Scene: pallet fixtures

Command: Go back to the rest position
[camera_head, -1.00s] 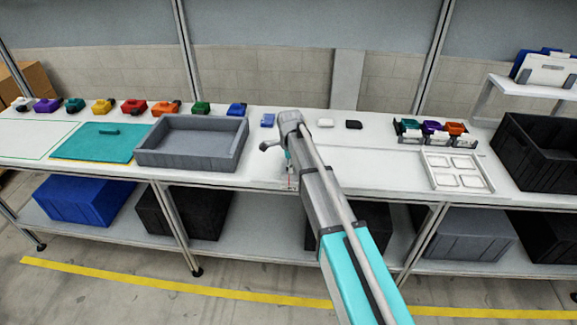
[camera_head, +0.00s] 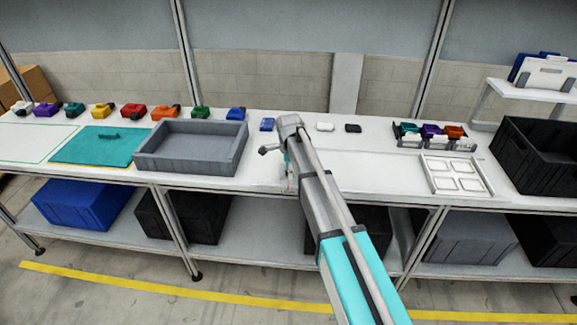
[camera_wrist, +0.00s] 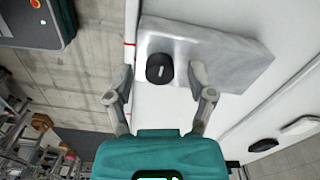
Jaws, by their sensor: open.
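My gripper (camera_wrist: 161,77) is open in the wrist view, its two fingers spread apart. A black rounded piece (camera_wrist: 160,68) lies on a pale grey block (camera_wrist: 225,55) and appears between the fingertips. I cannot tell its exact distance from the fingers. Nothing is clearly gripped. In the head view my arm reaches over the middle of the white bench (camera_head: 370,168), and it hides most of the gripper and the grey block.
A grey tray (camera_head: 190,163) and a teal mat (camera_head: 85,148) are left of my arm. A blue piece (camera_head: 267,124), a white piece (camera_head: 325,127) and a black piece (camera_head: 353,128) stand behind. A white partitioned tray (camera_head: 428,178) and a black crate (camera_head: 507,172) are right.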

